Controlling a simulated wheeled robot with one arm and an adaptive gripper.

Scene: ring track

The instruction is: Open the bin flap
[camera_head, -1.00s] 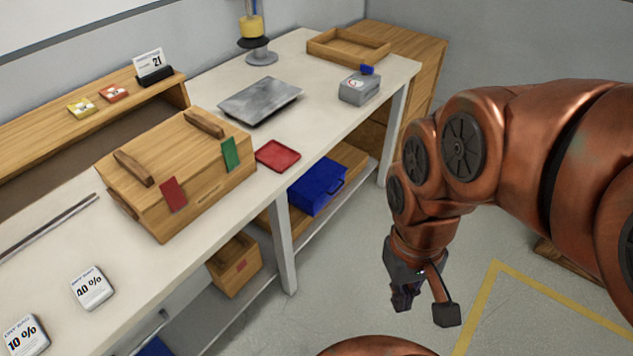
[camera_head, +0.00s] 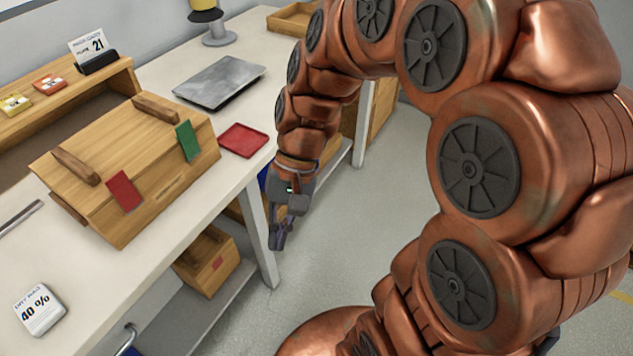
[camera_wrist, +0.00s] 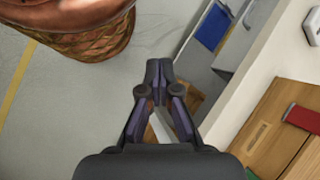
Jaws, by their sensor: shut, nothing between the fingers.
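A wooden bin (camera_head: 170,200) with a sloped top stands on the workbench, at the left of the head view. It has two dark wooden handles, a red tab (camera_head: 124,191) and a green tab (camera_head: 187,142). Its lids look closed. Part of a wooden box with a red tab (camera_wrist: 304,118) shows at the right of the wrist view. My gripper (camera_head: 277,239) hangs beside the bench's front edge, right of the bin and apart from it. The gripper's fingertips meet with nothing between them in the wrist view (camera_wrist: 158,68).
A red tray (camera_head: 243,140) and a grey plate (camera_head: 220,81) lie on the bench (camera_head: 262,190). A white 40 % block (camera_head: 40,309) is at front left. Open floor lies right of the bench.

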